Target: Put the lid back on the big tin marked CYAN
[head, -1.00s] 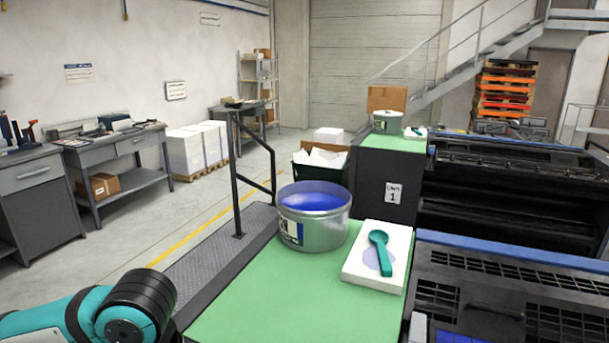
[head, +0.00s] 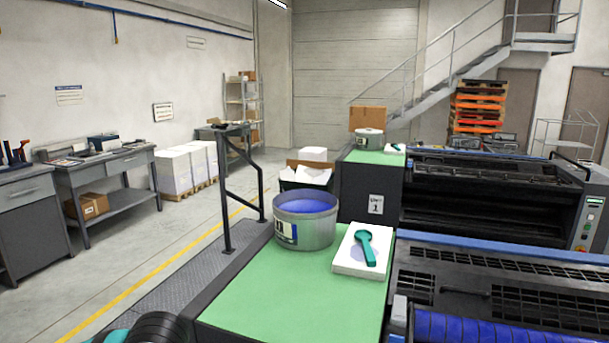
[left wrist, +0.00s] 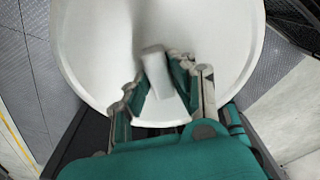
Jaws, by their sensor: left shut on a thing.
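A big round metal tin (head: 305,232) stands open on the near green-topped cabinet (head: 270,295) in the head view, with blue ink inside. Its label shows partly at the left side, and I cannot read it. In the left wrist view my left gripper (left wrist: 158,85) is shut on the pale block-shaped handle of a large white round lid (left wrist: 95,50). The lid fills most of that view and does not show in the head view. Only a dark and teal part of my left arm shows at the bottom left of the head view. My right gripper is not in view.
A white slab (head: 350,265) with a teal spoon (head: 366,247) lies right of the tin. Another tin (head: 369,139) stands on the farther green-topped unit. A dark handrail (head: 228,195) rises left of the near cabinet. The front of the green top is clear.

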